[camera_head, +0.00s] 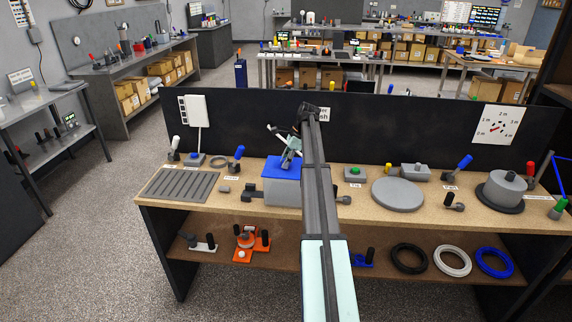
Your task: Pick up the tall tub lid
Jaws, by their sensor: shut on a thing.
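The tall tub (282,192) is a grey box standing on the bench, left of the middle. Its blue lid (271,169) covers the top. My gripper (289,160) points down at the lid from above, with its fingertips at the lid's middle. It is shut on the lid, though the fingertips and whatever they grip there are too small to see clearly. I cannot tell whether the lid is seated on the tub or slightly raised. My arm hides the bench just right of the tub.
A grey slotted plate (180,185) lies left of the tub. A small clamp (249,193) stands close beside it. A grey disc (397,195) and a lidded round pot (502,190) are to the right. A dark panel (365,137) rises behind the bench.

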